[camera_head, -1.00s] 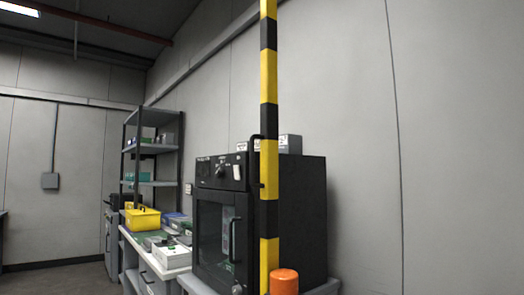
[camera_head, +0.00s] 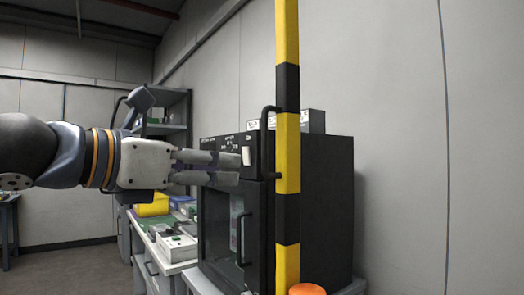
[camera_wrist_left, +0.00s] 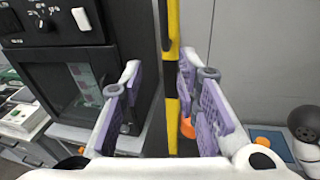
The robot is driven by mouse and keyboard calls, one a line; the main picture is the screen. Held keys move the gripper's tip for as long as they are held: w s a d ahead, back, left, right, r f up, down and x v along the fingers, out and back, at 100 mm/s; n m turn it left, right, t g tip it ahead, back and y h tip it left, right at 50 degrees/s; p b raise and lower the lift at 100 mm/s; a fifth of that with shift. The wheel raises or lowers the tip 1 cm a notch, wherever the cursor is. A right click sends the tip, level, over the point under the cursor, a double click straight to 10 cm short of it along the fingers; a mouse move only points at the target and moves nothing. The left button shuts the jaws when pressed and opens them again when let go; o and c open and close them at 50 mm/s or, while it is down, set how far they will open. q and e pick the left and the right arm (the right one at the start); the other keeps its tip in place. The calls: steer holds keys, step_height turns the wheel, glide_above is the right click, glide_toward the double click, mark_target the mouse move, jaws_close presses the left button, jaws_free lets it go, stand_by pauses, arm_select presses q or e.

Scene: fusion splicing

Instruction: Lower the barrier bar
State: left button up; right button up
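The barrier bar (camera_head: 288,150) stands upright, striped yellow and black, with a black handle (camera_head: 265,140) on its left side. An orange knob (camera_head: 307,289) shows at its foot. My left gripper (camera_head: 240,170) reaches in from the left, its fingers pointing right toward the bar and handle, short of them in the picture. In the left wrist view the two fingers (camera_wrist_left: 160,72) are spread with nothing between the pads; the bar (camera_wrist_left: 173,50) shows beyond, between the fingertips. The bar's top is out of frame. My right gripper is not in view.
A black oven-like cabinet (camera_head: 330,200) stands close behind the bar. A workbench with a yellow bin (camera_head: 152,207) and a white device (camera_head: 177,247) is at the left, with grey shelving behind it. The wall right of the bar is clear.

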mark_target(263, 141)
arm_select(q)
step_height(263, 141, up, 4)
steer(key=s+r, duration=0.1)
steer(key=shift+n+t+h, duration=0.3)
steer(key=shift+h, duration=0.1)
steer(key=x, duration=1.1)
steer(key=shift+w+d+f, duration=0.1)
steer(key=shift+w+f, duration=0.1)
steer(key=shift+f, duration=0.2)
jaws_close()
